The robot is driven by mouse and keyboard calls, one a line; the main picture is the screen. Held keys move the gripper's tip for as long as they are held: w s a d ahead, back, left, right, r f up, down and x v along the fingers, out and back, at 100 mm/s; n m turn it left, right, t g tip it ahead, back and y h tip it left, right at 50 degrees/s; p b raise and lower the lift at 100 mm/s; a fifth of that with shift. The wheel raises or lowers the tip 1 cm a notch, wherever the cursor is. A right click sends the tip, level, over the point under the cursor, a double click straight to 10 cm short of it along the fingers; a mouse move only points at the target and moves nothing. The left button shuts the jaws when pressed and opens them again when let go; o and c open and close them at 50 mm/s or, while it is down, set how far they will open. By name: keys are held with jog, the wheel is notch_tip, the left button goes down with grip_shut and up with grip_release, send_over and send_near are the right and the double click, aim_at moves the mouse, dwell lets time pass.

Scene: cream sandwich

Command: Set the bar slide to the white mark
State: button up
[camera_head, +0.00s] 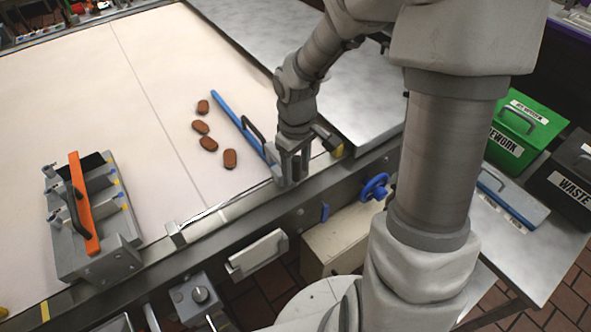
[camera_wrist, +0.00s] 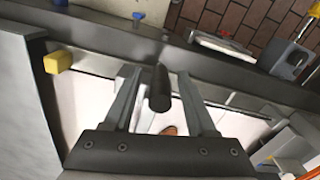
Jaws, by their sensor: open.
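The blue bar (camera_head: 240,124) lies slanting over the cream belt, with a black arched handle (camera_head: 254,128) near its lower end. That end meets a grey slide block on the rail (camera_head: 245,203) along the belt's near edge. My gripper (camera_head: 292,176) points down at the slide block, its fingers apart. In the wrist view a dark rounded knob (camera_wrist: 160,90) shows between my open fingers (camera_wrist: 158,78), with gaps on both sides. My gripper partly hides the slide block. I cannot make out the white mark for certain; the rail has pale stretches left of my gripper.
A metal bracket (camera_head: 175,235) stands on the rail further left. Beyond it is a grey fixture with an orange bar (camera_head: 82,205). Several brown pieces (camera_head: 209,144) lie left of the blue bar. A yellow block (camera_wrist: 58,62) sits at the rail's other end.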

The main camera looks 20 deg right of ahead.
jog(key=shift+f, duration=0.65)
grip_shut()
jog(key=shift+r, duration=0.1)
dwell(0.9)
